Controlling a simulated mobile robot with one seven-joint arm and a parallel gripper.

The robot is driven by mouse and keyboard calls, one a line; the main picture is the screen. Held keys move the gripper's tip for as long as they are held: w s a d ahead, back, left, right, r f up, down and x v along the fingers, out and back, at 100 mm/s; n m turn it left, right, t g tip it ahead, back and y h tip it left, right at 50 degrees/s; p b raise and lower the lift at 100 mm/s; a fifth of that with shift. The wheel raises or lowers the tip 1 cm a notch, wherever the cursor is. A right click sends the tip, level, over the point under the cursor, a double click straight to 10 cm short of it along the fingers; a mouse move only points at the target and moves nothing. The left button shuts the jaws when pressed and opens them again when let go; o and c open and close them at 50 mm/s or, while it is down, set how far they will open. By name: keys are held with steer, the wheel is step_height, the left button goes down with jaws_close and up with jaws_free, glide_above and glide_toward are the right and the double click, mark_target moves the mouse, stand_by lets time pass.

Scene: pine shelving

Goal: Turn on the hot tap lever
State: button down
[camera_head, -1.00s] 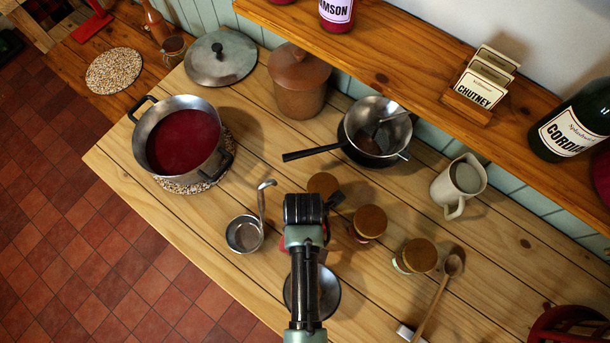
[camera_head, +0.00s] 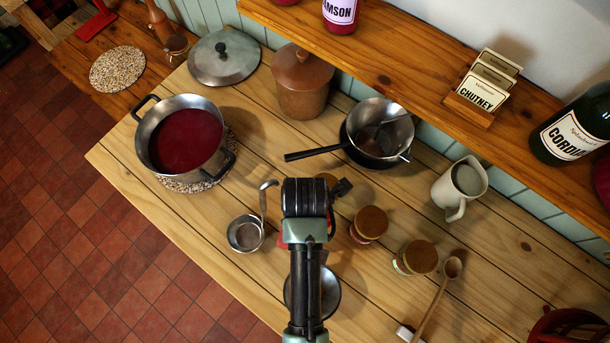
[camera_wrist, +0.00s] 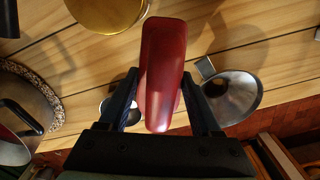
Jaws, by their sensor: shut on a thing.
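In the wrist view my gripper (camera_wrist: 160,74) has its two dark fingers closed on the sides of a long, smooth red thing with a rounded end (camera_wrist: 163,50). I cannot tell what the red thing is. It sits above the wooden table, and whether it touches the table is unclear. In the head view my arm reaches over the table from the bottom edge, and my wrist hides the gripper's fingers. A small bit of red (camera_head: 287,241) shows beside my arm there. I can make out no tap or hot lever in either view.
Around my arm on the pine table (camera_head: 140,190) are a pot of red liquid (camera_head: 186,140), a ladle (camera_head: 245,234), lidded jars (camera_head: 371,222), a saucepan (camera_head: 376,128), a jug (camera_head: 459,187) and a wooden spoon (camera_head: 437,298). A shelf (camera_head: 400,60) runs above the back.

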step_height(320, 180, up, 9)
steer(key=shift+r+p, duration=0.1)
steer(key=shift+p, duration=0.55)
steer(key=shift+r+p, duration=0.55)
steer(key=shift+r, duration=0.15)
